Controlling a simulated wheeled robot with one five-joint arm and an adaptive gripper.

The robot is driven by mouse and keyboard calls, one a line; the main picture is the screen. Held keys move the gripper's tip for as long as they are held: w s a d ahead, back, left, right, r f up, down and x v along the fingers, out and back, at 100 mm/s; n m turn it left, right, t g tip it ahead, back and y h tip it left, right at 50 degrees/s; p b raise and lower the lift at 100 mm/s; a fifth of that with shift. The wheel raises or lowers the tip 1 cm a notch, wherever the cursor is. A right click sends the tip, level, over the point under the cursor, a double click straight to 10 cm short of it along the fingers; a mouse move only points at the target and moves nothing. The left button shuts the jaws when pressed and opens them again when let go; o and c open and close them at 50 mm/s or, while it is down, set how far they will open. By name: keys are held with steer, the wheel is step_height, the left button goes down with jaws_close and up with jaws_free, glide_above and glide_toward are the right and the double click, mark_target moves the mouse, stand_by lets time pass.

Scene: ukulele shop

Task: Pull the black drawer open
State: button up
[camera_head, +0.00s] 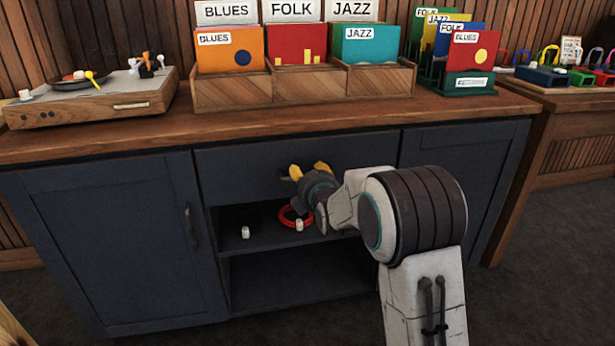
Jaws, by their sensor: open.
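The dark drawer (238,168) is in the upper middle of the dark blue-black cabinet, between the two doors. Its front looks flush with the cabinet, so it appears closed. My gripper (308,171) is in front of the drawer, near the middle of its front. Its two yellow fingertips are spread apart and point at the drawer face. The gripper and arm cover the right part of the drawer. A small dark bit shows beside the left fingertip and may be part of the handle. I cannot tell whether the fingers touch it.
Below the drawer is an open shelf (262,237) with a red ring (284,217) and small white items. A left door (110,230) and a right door (450,150) flank it. The wooden countertop (130,137) holds a turntable (90,100) and a record bin (232,91).

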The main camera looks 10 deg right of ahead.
stand_by(0.3)
jaws_close()
stand_by(0.3)
